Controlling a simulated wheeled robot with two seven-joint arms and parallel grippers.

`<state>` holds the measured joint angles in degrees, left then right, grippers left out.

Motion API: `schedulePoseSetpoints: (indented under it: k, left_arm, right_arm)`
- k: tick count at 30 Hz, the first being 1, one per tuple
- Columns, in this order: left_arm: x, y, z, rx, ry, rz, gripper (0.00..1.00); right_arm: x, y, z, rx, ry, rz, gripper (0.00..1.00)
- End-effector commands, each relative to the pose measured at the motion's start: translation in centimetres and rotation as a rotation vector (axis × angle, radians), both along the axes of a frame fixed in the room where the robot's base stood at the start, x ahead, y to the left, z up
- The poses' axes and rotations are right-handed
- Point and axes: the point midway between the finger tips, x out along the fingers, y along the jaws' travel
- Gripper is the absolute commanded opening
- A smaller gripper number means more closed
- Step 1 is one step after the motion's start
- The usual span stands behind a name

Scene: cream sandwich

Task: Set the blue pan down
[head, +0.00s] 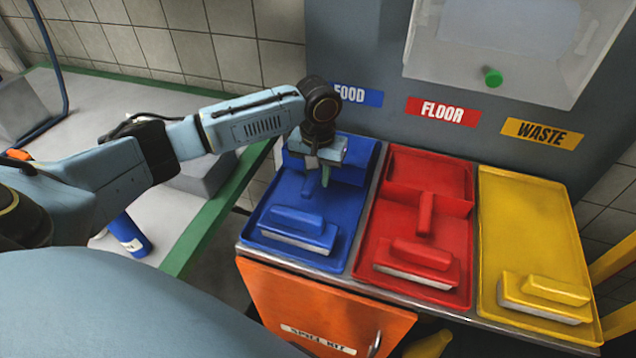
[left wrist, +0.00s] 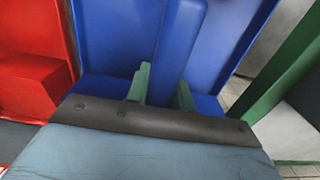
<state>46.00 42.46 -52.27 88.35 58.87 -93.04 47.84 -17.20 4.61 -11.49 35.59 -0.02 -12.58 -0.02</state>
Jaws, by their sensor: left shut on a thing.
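The blue pan (head: 356,160) is at the back of the blue tray (head: 262,222), under the FOOD label, partly hidden by my left gripper. My left gripper (head: 318,180) points down over it. In the left wrist view the green fingers stand on both sides of the pan's upright-looking blue handle (left wrist: 180,40) and are shut on it. I cannot tell whether the pan's underside touches the tray. A blue brush (head: 300,227) lies in the front of the same tray. My right gripper is not in view.
To the right, a red tray (head: 368,262) holds a red pan (head: 428,175) and red brush (head: 420,255); a yellow tray (head: 525,220) holds a yellow brush (head: 545,300). A grey panel with labels rises close behind. A green-edged counter (head: 205,225) is at left.

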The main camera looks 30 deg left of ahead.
Motion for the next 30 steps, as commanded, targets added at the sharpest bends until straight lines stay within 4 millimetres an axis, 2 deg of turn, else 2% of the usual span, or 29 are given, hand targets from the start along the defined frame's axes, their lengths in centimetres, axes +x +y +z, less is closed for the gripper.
schedulePoseSetpoints:
  k: [1, 5, 12, 17, 18, 22, 30]
  left_arm:
    - [0.0, 0.0, -1.1, 0.000, 0.000, 0.000, 0.00]
    - [0.0, 0.0, -2.4, 0.000, -0.002, 0.001, 0.00]
    - [0.1, 0.0, -2.4, 0.001, -0.003, 0.000, 0.00]
    - [0.0, 0.0, -2.7, 0.000, -0.001, 0.000, 0.00]
    - [0.0, 0.0, -2.7, 0.000, -0.002, 0.000, 0.29]
    - [0.0, 0.0, -2.7, 0.000, -0.002, 0.000, 0.45]
    - [0.0, 0.0, -2.7, 0.000, -0.002, 0.000, 0.45]
  right_arm:
    - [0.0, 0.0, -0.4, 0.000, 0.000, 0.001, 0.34]
    - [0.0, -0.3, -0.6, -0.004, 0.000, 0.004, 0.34]
    - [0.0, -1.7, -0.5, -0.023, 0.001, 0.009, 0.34]
    - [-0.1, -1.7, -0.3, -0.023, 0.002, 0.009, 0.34]
    - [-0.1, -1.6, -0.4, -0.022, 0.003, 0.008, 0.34]
    - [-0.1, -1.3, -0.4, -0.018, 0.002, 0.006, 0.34]
    - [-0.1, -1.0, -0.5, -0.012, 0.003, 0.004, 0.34]
